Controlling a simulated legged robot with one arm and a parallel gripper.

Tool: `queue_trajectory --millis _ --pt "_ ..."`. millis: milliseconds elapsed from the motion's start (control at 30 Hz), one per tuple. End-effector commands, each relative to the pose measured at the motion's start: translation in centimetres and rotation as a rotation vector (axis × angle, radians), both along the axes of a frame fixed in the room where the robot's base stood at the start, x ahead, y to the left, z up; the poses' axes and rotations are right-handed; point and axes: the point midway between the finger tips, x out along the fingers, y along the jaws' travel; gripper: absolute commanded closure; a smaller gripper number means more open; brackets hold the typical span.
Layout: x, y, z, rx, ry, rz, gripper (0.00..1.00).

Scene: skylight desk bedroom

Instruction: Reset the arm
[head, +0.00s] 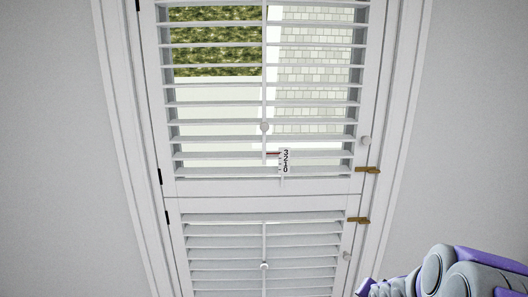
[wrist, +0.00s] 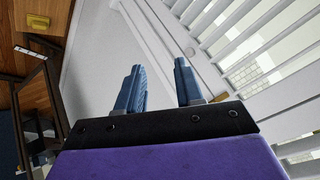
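My gripper (wrist: 158,88) shows in the wrist view with its two blue fingers apart and nothing between them. It is open in front of a plain light wall. In the head view, part of my purple and grey arm (head: 455,275) shows at the lower right corner. The fingers are not clearly seen in that view.
A white louvred shutter door (head: 265,187) fills the middle of the head view, with brass-coloured latches (head: 368,170) on its right side. Its slats (wrist: 262,45) also show at the right of the wrist view. Wooden furniture (wrist: 42,90) stands at the left of the wrist view.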

Motion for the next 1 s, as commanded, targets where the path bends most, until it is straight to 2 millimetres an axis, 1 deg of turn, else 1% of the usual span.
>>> queue_trajectory --millis 33,167,200,267,467,500,567,600,700,800,833,900,1000 --pt "-1.5 1.0 -0.2 -0.037 0.049 0.031 0.64" --pt "-6.3 3.1 -0.4 -0.114 0.208 0.112 0.64" --pt "-8.0 3.8 -0.4 -0.133 0.254 0.139 0.64" --pt "-10.5 4.8 -0.6 -0.154 0.327 0.184 0.64" --pt "-19.8 8.7 -1.0 -0.185 0.556 0.362 0.64" --pt "-21.8 9.5 -1.1 -0.184 0.598 0.403 0.64" --pt "-24.8 10.6 -1.3 -0.179 0.662 0.467 0.64" --pt "-26.6 11.4 -1.3 -0.173 0.697 0.508 0.64" --pt "-30.8 12.9 -1.4 -0.156 0.777 0.607 0.64" --pt "-33.7 13.9 -1.4 -0.138 0.828 0.681 0.64" --pt "-34.4 14.2 -1.4 -0.132 0.840 0.698 0.64" --pt "-35.5 14.5 -1.3 -0.123 0.860 0.726 0.64" --pt "-36.1 14.7 -1.2 -0.119 0.870 0.744 0.64"
